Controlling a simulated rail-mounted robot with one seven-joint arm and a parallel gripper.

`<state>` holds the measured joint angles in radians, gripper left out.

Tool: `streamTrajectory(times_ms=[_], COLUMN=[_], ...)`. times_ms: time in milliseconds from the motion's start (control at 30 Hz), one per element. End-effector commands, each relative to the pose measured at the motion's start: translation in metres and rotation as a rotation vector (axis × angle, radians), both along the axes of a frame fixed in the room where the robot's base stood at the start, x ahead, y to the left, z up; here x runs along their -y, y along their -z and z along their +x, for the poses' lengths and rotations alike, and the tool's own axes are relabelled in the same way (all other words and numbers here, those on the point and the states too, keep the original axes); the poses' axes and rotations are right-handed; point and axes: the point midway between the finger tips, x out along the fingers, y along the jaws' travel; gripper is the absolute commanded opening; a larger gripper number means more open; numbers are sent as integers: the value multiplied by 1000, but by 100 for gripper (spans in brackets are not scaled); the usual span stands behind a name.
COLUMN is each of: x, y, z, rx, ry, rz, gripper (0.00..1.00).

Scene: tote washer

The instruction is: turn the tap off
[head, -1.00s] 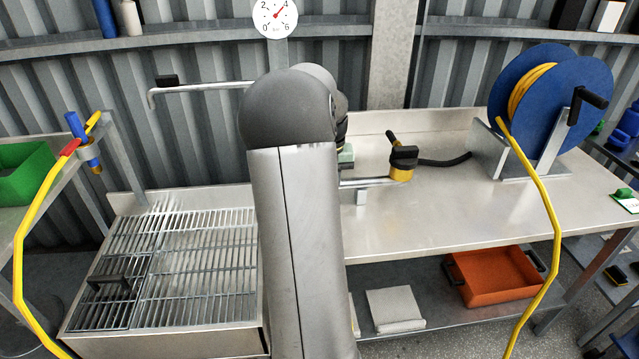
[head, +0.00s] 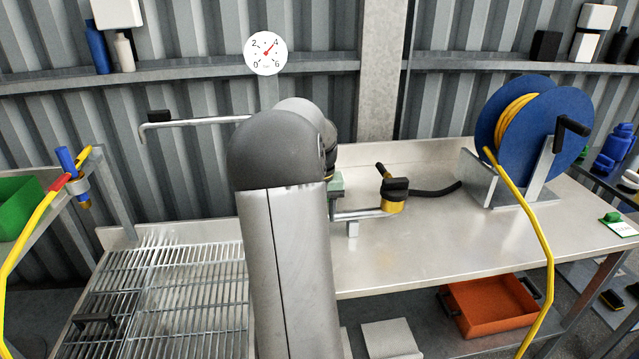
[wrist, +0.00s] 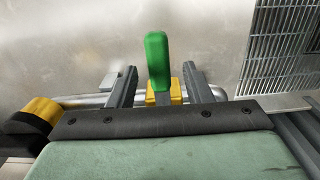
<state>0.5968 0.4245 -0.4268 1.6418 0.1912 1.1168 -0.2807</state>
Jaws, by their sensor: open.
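The tap shows in the wrist view as a green lever (wrist: 157,60) on a yellow body (wrist: 176,92), set on a metal pipe (wrist: 90,100). The lever points up the picture, across the line of the pipe. My gripper (wrist: 159,68) is open, with one grey finger on each side of the lever and a gap visible on both sides. The lower part of the tap is partly hidden by my gripper's black edge. In the head view my arm hides the lever; the pipe (head: 362,214) shows just right of it.
A yellow-and-black fitting (head: 393,195) with a black hose ends the pipe. A blue hose reel (head: 530,128) stands right on the bench. A slatted grate (head: 175,300) lies left, below a thin spout pipe (head: 195,122). A round gauge (head: 265,53) hangs behind. The bench front is clear.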

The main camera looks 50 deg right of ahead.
Motion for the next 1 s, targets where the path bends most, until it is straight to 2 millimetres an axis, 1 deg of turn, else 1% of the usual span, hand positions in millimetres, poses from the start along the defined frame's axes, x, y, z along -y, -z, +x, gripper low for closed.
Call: streamTrajectory(times_ms=[400,500,600,700,800,1000], x=[1,1,0,0,0,0], y=[-100,-121,-139,-151,-158,-161], z=[0,0,0,0,0,0], rx=[5,4,3,3,2,2], ry=[1,1,1,0,0,0], rz=[-5,-4,-3,-3,-1,-1], gripper=[45,45,45,45,45,45])
